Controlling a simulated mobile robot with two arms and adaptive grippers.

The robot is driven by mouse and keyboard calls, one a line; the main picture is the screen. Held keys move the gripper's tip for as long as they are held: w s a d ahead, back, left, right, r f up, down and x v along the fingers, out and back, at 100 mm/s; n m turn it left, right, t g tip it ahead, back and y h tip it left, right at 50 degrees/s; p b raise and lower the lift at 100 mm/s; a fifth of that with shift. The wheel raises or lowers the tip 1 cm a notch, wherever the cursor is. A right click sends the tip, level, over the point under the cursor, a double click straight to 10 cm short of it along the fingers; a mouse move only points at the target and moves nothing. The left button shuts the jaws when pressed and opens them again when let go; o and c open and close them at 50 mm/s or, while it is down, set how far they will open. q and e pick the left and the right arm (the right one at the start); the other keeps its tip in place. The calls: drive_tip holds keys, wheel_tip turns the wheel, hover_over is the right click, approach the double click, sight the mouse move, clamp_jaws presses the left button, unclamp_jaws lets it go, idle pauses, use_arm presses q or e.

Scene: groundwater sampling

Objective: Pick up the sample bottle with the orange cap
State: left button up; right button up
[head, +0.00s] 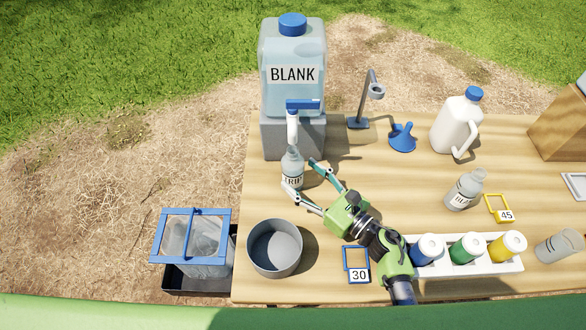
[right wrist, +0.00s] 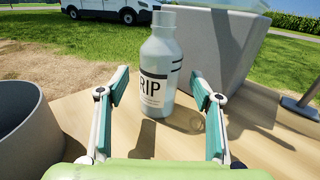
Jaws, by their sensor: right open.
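I see no plainly orange cap. A clear bottle with a label reading "RIP" (head: 292,168) stands upright under the spigot of the BLANK container. It also shows in the right wrist view (right wrist: 158,75), between the fingers. My right gripper (head: 302,180) is open at this bottle, with one fingertip on each side in the picture and gaps beside it. My left gripper is out of view.
The BLANK container (head: 292,88) stands on a grey block (head: 290,135) behind the bottle. A grey bucket (head: 275,249) is near the table's left edge. The table's middle is mostly clear.

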sight(301, 173)
drive_tip(key=x, duration=0.3)
drive_tip(key=shift+w+a, duration=0.1)
drive_tip(key=shift+w, duration=0.05)
drive_tip(key=c, duration=1.4)
drive_tip(key=shift+r, duration=0.15)
drive_tip(key=shift+r, duration=0.5)
drive_tip(key=b+v, duration=0.1)
drive_tip(key=v, duration=0.7)
drive_tip(key=shift+s+b, duration=0.25)
drive_tip(key=shift+b, duration=0.15)
drive_tip(key=r+p, duration=0.2)
drive_tip(key=r, duration=0.5)
drive_tip(key=r+p, duration=0.2)
drive_tip(key=r, duration=0.4)
drive_tip(key=shift+w+r, duration=0.2)
drive_tip(key=shift+r, duration=0.2)
